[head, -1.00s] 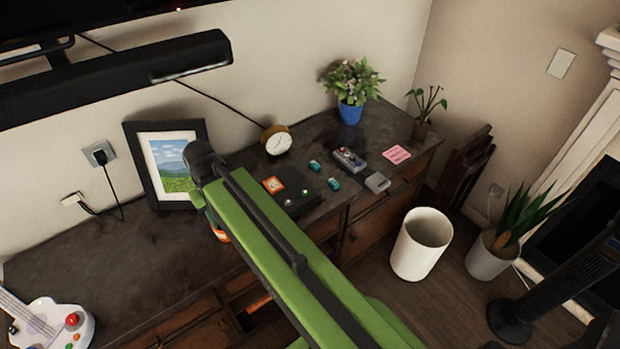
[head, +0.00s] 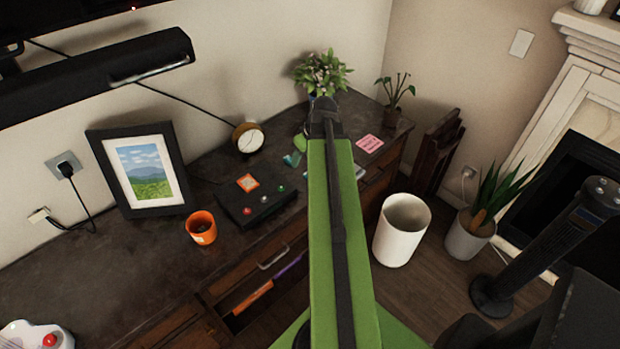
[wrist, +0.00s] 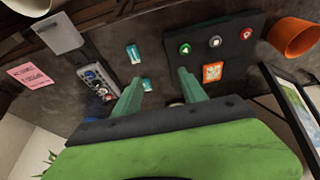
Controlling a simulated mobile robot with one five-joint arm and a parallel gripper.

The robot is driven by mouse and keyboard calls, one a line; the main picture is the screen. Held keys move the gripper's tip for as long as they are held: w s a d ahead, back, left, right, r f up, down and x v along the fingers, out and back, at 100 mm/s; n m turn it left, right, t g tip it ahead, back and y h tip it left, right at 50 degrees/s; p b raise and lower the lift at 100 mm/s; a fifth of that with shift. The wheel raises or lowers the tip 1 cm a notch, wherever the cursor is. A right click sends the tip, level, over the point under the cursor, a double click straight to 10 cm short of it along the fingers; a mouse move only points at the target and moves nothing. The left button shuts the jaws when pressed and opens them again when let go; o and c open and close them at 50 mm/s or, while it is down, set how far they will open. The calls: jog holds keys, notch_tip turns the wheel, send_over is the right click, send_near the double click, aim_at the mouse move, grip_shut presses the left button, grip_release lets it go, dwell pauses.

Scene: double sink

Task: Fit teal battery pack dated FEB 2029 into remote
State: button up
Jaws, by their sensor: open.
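Two small teal battery packs lie on the dark desk in the wrist view, one farther from my gripper (wrist: 134,53) and one nearer (wrist: 146,85). Their dates are too small to read. The nearer pack appears between the fingers, close to the left one; contact cannot be told. My gripper (wrist: 160,77) is open and points down at the desk. In the head view one teal pack (head: 292,159) shows beside my arm, which hides the remote.
A grey square piece (wrist: 59,34) lies beyond the remote. A pink note (head: 369,144), a black box with coloured buttons (head: 256,203), an orange mug (head: 201,227), a clock (head: 248,138) and a potted plant (head: 322,73) stand around. A white bin (head: 402,230) is on the floor.

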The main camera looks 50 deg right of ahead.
jog(key=s+d, duration=0.4)
jog(key=d, duration=0.2)
jog(key=shift+t+h, duration=0.3)
jog(key=b+x, duration=1.1)
jog(key=x, duration=0.1)
jog(key=shift+w+f+b, duration=0.1)
jog(key=shift+f+b, duration=0.05)
jog(key=shift+b, duration=0.2)
jog(key=b+x, duration=0.4)
jog(key=x, duration=0.1)
jog(key=shift+a+f+b, duration=0.1)
jog(key=shift+a+b, duration=0.1)
jog(key=shift+b, duration=0.2)
grip_shut()
